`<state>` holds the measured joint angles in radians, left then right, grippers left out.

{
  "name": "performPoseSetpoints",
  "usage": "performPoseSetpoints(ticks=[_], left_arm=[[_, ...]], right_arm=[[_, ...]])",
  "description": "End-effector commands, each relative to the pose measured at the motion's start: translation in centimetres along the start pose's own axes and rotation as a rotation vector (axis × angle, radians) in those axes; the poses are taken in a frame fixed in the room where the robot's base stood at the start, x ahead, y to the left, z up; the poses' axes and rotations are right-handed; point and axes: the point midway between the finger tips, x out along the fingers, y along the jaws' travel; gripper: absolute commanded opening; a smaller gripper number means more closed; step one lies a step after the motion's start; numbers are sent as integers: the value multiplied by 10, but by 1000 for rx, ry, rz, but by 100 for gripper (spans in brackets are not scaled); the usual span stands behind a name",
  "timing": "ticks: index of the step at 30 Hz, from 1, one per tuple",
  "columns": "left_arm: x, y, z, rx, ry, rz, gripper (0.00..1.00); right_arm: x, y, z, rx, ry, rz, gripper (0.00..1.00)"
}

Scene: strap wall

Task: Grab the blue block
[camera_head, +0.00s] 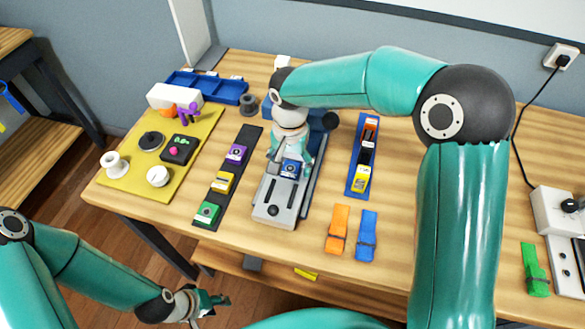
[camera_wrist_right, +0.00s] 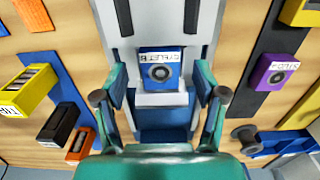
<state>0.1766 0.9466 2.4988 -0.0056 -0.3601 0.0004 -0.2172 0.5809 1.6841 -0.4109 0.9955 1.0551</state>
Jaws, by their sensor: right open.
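The blue block (camera_head: 291,168) sits on a grey fixture (camera_head: 272,212) in the middle of the table. In the right wrist view the blue block (camera_wrist_right: 160,72) shows a round dark centre and a white label, and sits between the grey rails. My right gripper (camera_head: 288,155) is over the fixture, partly covering the block in the head view. In its wrist view my right gripper (camera_wrist_right: 161,92) is open, with one finger on each side of the block and a gap on both sides. My left gripper (camera_head: 212,302) hangs low, off the table's front edge, far from the block; its jaw opening is unclear.
A dark strip (camera_head: 216,204) with purple, yellow and green blocks lies left of the fixture. A blue rack (camera_head: 352,189) with several blocks lies right. Orange (camera_head: 337,229) and blue (camera_head: 366,236) straps lie in front. A yellow mat (camera_head: 130,182) with parts is at left.

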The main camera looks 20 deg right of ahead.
Motion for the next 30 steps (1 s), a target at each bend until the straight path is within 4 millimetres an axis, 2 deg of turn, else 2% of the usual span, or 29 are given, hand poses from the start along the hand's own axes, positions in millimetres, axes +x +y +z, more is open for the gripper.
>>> performPoseSetpoints(ticks=[3,9,11,22,30], left_arm=[[-1,0,0,0,0,0,40],[-1,0,0,0,0,0,40],[-1,0,0,0,0,0,40],[-1,0,0,0,0,0,40],[-1,0,0,0,0,0,40]], right_arm=[[8,0,0,0,-1,0,71],[8,0,0,1,0,-1,71],[8,0,0,1,0,-1,62],[8,1,0,2,0,0,1],[7,1,0,2,0,-1,0]])
